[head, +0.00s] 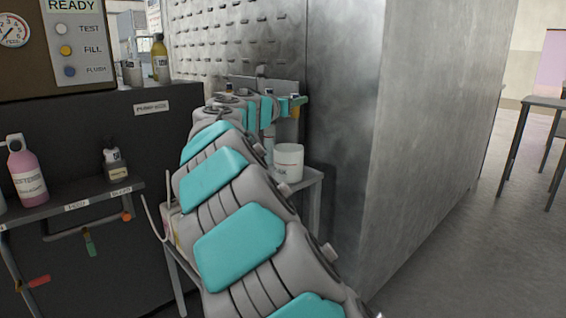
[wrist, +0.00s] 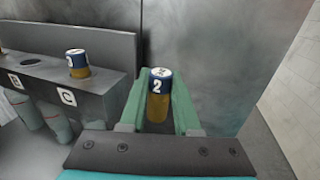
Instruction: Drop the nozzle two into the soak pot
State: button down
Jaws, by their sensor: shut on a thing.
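Nozzle two (wrist: 158,97) has a blue top marked 2 and a golden lower body. It stands upright between the green fingers of my gripper (wrist: 160,104) in the wrist view, and the gripper is shut on it. In the head view my gripper (head: 296,100) is at the end of the outstretched arm, in front of the metal wall. The soak pot (head: 288,164) is a white round pot with partly hidden lettering on a small stand, below my gripper in the picture. The pot does not show in the wrist view.
A grey rack (wrist: 100,100) with slots labelled B and C is left of my gripper. Another blue-and-gold nozzle (wrist: 78,64) stands in it, beside an empty hole. A large metal cabinet (head: 420,130) is on the right. A shelf (head: 75,205) with bottles is on the left.

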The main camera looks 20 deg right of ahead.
notch_tip(320, 180, down, 6)
jog(key=b, duration=0.6)
jog(key=shift+s+b, duration=0.1)
jog(key=shift+b, duration=0.25)
jog(key=shift+r, duration=0.1)
jog(key=c, duration=0.5)
grip_release()
jog(key=shift+c, duration=0.2)
jog(key=v, duration=0.7)
jog(key=shift+s+a+p, duration=0.2)
jog(key=shift+a+p, duration=0.15)
jog(key=shift+a, duration=0.05)
